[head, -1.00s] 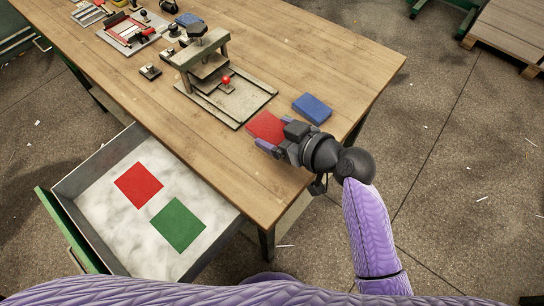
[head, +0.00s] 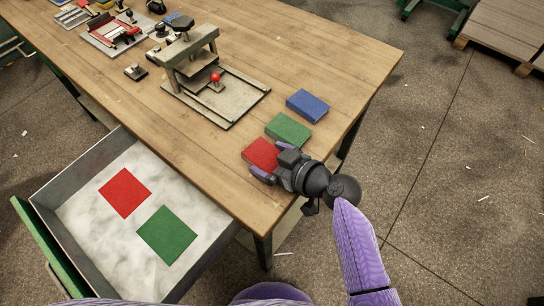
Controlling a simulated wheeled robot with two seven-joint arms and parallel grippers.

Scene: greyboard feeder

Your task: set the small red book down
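The small red book (head: 261,153) is at the front edge of the wooden table, near its right corner. It looks flat and at or just above the tabletop; I cannot tell whether it touches. My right gripper (head: 275,165) reaches in from the right with a finger on either side of the book's near end, and looks shut on it. The gripper hides that end of the book. My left gripper is not in view.
A green book (head: 288,129) and a blue book (head: 307,105) lie behind the red one in a row. A grey press (head: 215,94) stands to the left. An open drawer (head: 85,180) below holds a red and a green square. Bare tabletop lies left of the red book.

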